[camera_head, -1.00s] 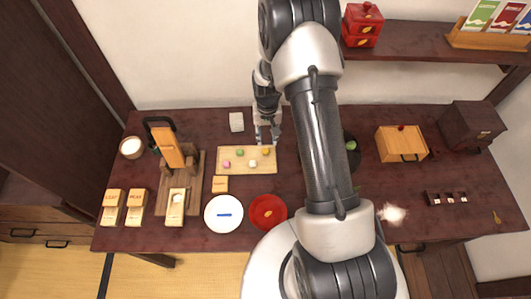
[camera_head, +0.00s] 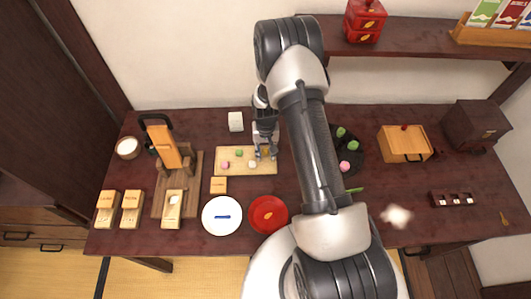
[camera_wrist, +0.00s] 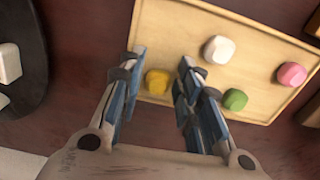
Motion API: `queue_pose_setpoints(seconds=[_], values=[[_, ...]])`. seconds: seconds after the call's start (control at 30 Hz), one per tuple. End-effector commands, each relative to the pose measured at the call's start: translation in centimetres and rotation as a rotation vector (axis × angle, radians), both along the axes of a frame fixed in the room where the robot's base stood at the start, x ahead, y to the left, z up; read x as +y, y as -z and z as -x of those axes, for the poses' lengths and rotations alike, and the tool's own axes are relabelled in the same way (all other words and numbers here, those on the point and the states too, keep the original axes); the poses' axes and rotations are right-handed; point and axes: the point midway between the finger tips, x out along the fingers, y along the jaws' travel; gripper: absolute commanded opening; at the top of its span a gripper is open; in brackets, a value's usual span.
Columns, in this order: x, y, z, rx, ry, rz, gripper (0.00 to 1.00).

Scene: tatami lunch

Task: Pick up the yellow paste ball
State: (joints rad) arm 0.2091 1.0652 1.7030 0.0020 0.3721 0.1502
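The yellow paste ball (camera_wrist: 157,81) lies near one edge of the light wooden tray (camera_wrist: 190,25), beside white (camera_wrist: 219,49), green (camera_wrist: 235,99) and pink (camera_wrist: 291,74) balls. In the wrist view my gripper (camera_wrist: 160,62) is open, with the yellow ball between its two fingers; I cannot tell whether they touch it. In the head view my gripper (camera_head: 266,156) is over the right end of the tray (camera_head: 245,170) and mostly hides the yellow ball.
A dark round plate (camera_head: 355,163) with pink and green balls is to the right, partly behind my arm. A white block (camera_head: 236,121) stands behind the tray. A small wooden box (camera_head: 219,185), a white plate (camera_head: 222,229) and a red plate (camera_head: 268,226) are in front.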

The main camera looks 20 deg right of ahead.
Motion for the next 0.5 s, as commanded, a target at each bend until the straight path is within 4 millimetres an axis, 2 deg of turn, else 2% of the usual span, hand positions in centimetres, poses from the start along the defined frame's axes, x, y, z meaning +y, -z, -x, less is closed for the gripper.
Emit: queue_pose_setpoints(seconds=[0.07, 0.37, 0.5], values=[[-0.01, -0.07, 0.00, 0.000, 0.000, 0.000, 0.30], [0.00, -0.08, 0.02, 0.001, 0.000, 0.000, 0.10], [0.00, -0.09, 0.02, 0.001, 0.000, 0.000, 0.09]])
